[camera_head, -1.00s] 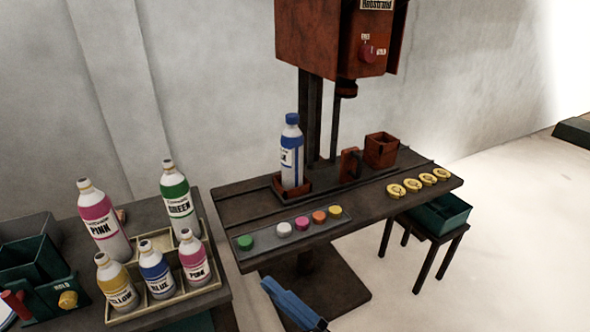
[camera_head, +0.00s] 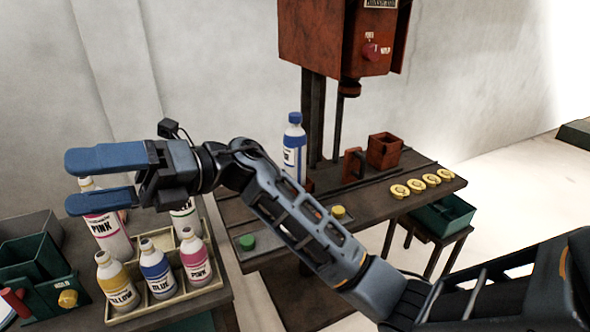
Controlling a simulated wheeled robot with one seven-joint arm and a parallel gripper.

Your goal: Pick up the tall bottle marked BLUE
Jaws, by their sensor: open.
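A tall white bottle with a blue cap and blue label (camera_head: 293,150) stands upright in the holder at the foot of the red machine. My arm hides its lower part, and its label is too small to read fully. A shorter bottle marked BLUE (camera_head: 157,270) stands in the tray on the left bench. My gripper (camera_head: 72,183) is open and points left, in front of the tall PINK bottle (camera_head: 107,232) in the picture.
The cream tray (camera_head: 215,262) also holds short YELLOW (camera_head: 117,283) and PINK (camera_head: 194,258) bottles. A tall green-labelled bottle (camera_head: 186,218) is partly hidden by my arm. The red machine (camera_head: 330,45) overhangs its table. Yellow discs (camera_head: 415,186) lie at the table's right.

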